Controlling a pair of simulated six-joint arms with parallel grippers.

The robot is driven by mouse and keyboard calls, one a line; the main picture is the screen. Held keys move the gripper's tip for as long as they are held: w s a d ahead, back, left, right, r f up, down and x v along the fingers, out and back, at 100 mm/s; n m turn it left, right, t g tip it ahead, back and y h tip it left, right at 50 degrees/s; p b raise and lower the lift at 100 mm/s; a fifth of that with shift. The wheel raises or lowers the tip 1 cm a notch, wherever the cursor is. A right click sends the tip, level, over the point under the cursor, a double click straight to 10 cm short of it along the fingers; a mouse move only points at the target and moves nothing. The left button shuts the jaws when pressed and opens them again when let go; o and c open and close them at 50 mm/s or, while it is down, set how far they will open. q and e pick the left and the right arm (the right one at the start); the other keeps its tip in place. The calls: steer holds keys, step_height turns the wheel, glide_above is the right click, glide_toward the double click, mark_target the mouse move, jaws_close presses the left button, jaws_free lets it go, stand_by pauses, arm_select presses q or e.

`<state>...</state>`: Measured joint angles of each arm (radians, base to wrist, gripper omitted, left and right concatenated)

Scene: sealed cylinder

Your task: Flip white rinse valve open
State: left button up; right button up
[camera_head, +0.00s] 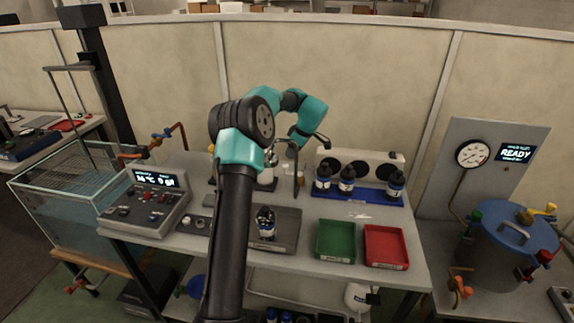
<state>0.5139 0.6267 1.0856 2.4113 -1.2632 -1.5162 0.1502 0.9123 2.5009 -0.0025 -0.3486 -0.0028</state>
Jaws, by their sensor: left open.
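My left arm rises through the middle of the view and bends at its teal joints. My left gripper (297,147) is small and partly hidden at the far end, above the back of the bench. It is open, and I see nothing between its fingers. A thin grey upright fixture (298,178) stands just below it, close in the picture; I cannot tell whether they touch. I cannot make out a white rinse valve for certain. My right gripper is not in view.
A control box (146,204) and a glass tank (68,205) are left. A dark bottle (265,222), green tray (336,240), red tray (386,246) and blue bottle rack (358,194) are on the bench. A blue-lidded cylinder (508,235) with coloured valves stands right, by a "READY" display (516,153).

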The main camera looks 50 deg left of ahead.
arm_select(q)
steer(key=x, duration=0.8)
steer(key=shift+c, duration=0.3)
jaws_close()
